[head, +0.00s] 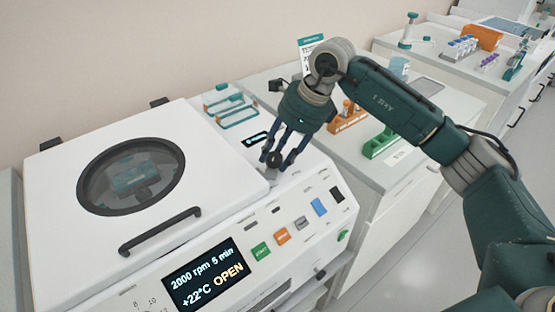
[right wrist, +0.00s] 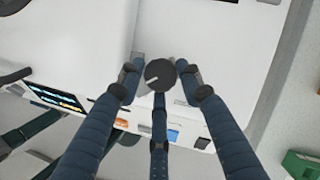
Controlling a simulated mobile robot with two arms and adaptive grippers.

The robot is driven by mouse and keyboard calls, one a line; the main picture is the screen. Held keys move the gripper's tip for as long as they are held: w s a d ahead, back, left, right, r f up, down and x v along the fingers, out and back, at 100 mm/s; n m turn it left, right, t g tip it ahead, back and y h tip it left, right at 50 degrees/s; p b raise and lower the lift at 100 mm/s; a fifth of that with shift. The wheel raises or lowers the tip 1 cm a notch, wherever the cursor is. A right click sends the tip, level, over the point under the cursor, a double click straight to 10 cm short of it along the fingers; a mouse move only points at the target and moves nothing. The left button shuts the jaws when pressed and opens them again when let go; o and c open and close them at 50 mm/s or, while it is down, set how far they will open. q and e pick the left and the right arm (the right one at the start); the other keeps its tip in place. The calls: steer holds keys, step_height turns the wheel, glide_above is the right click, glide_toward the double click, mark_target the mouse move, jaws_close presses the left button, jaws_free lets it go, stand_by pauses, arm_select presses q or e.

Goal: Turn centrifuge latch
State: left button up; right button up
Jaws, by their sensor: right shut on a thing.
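The centrifuge (head: 90,240) is a white box with its lid (head: 70,180) down, a round window and a black bar handle (head: 160,230). Its display (head: 205,275) reads "2000 rpm 5 min", "+22°C" and "OPEN". The latch is a dark round knob (head: 275,160) on top, right of the lid. In the right wrist view the knob (right wrist: 159,75) shows a pale pointer line. My right gripper (head: 277,163) is shut on the knob, with its fingers around it; they also show in the right wrist view (right wrist: 160,82). My left gripper is not in view.
Coloured buttons (head: 282,236) line the centrifuge's front right. Behind it stand a green-trimmed rack (head: 232,110), an orange rack (head: 350,118) and a green rack (head: 380,145) on the counter. Further benches with tube racks (head: 462,47) lie at the back right.

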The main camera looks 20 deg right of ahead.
steer(key=n, duration=0.1)
steer(key=n+g, duration=0.1)
steer(key=n, duration=0.1)
steer(key=w+n+b, duration=0.1)
steer(key=shift+r+n+g+y, duration=0.3)
steer(key=shift+r+y, duration=0.1)
steer(key=n+g, duration=0.2)
steer(key=n, duration=0.3)
steer(key=shift+a+n, duration=0.1)
steer(key=shift+n, duration=0.2)
steer(key=o, duration=1.1)
steer(key=shift+a+f, duration=0.1)
steer(key=shift+a, duration=0.1)
steer(key=shift+d+f, duration=0.15)
steer(key=shift+d, duration=0.05)
